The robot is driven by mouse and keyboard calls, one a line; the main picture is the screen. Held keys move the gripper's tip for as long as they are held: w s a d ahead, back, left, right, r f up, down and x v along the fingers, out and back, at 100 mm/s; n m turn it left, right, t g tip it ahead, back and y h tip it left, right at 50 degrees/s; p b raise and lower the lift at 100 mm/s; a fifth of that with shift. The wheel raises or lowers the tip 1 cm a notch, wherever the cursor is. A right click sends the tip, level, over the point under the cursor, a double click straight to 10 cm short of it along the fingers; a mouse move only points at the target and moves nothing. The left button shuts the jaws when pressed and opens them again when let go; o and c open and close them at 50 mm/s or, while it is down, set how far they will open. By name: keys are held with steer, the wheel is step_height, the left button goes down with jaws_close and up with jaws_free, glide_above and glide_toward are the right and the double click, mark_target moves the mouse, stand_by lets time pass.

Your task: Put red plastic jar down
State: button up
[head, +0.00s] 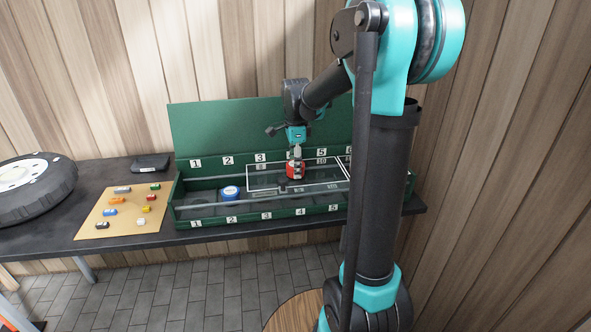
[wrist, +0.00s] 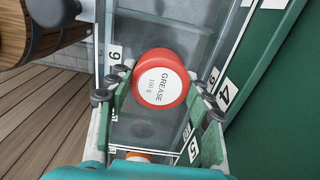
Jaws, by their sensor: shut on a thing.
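The red plastic jar (head: 295,170) is in my gripper (head: 296,160) over the right-middle part of the green box (head: 183,215). In the wrist view the red jar (wrist: 160,62) has a white lid label reading "GREASE 100 g". The fingers of my gripper (wrist: 158,92) are shut on it from both sides. I cannot tell whether the jar's bottom touches the box floor.
A blue jar with a white top (head: 230,193) stands left in the box. Numbered labels mark its compartments. To the left are a board with small toy cars (head: 122,228), a black case (head: 150,163) and a tire (head: 35,190). A white outlined frame surrounds the gripper's area.

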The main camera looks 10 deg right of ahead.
steer(key=shift+f, duration=0.65)
steer(key=shift+f, duration=0.15)
steer(key=o, duration=1.2)
steer(key=shift+o, duration=0.2)
step_height(320, 180, up, 12)
steer(key=shift+r, duration=0.2)
